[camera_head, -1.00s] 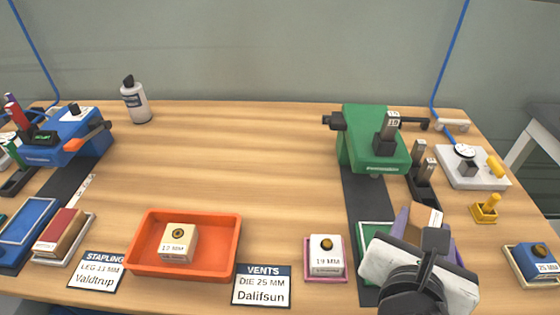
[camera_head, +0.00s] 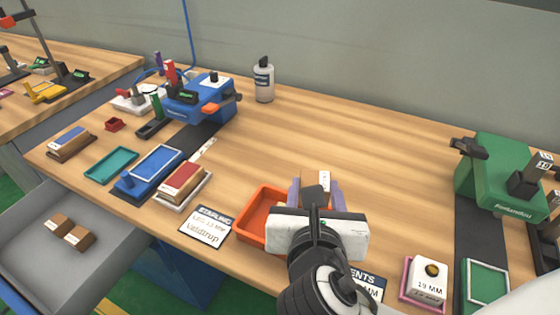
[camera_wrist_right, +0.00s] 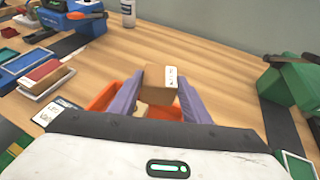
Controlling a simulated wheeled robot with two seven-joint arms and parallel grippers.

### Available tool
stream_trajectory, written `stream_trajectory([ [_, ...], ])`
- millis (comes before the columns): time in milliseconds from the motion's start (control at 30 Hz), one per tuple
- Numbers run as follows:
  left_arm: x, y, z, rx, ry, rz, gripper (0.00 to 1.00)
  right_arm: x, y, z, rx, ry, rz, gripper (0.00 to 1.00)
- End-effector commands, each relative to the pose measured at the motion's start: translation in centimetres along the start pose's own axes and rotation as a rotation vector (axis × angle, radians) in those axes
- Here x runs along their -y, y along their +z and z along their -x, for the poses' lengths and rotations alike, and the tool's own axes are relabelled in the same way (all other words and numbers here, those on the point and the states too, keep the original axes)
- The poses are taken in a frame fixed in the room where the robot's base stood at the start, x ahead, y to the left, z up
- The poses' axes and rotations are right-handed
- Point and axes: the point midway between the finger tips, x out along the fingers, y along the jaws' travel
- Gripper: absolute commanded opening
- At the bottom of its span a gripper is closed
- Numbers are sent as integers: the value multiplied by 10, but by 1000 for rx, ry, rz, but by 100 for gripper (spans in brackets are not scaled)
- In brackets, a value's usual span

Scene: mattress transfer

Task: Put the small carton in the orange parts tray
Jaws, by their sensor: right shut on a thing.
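My right gripper (camera_head: 316,192) is shut on the small brown carton (camera_head: 318,180), which has a white label. In the right wrist view the carton (camera_wrist_right: 156,84) sits between the two purple fingers (camera_wrist_right: 158,98). My left gripper is not in view.
A "STAPLING" card (camera_head: 208,227) lies left of the tray. A pink tray (camera_head: 408,292) with a white 19 MM block (camera_head: 429,276) stands right. A green machine (camera_head: 497,180) is at right, a blue one (camera_head: 195,100) at back left. An open grey drawer (camera_head: 110,265) holds brown cartons.

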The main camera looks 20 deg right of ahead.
Motion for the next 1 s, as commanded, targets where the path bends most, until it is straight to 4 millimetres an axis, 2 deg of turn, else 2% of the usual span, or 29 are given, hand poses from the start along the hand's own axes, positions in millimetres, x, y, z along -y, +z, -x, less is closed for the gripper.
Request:
stream_trajectory([
  [67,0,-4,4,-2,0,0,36,2,14,-16,5,-34,-16,10],
  [167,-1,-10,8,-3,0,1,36,10,34,-49,9,-97,-40,10],
  [300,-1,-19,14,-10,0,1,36,35,58,-106,16,-194,-74,10],
  [400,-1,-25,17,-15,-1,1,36,57,66,-141,23,-252,-96,10],
  [500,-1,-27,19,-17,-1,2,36,76,68,-165,29,-293,-111,10],
  [567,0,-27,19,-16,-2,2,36,84,67,-174,32,-308,-116,10],
  [667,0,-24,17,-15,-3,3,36,90,55,-185,32,-319,-120,10],
  [833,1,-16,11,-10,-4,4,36,91,24,-198,32,-320,-119,10],
  [1000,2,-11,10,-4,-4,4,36,91,8,-204,36,-319,-120,10],
])
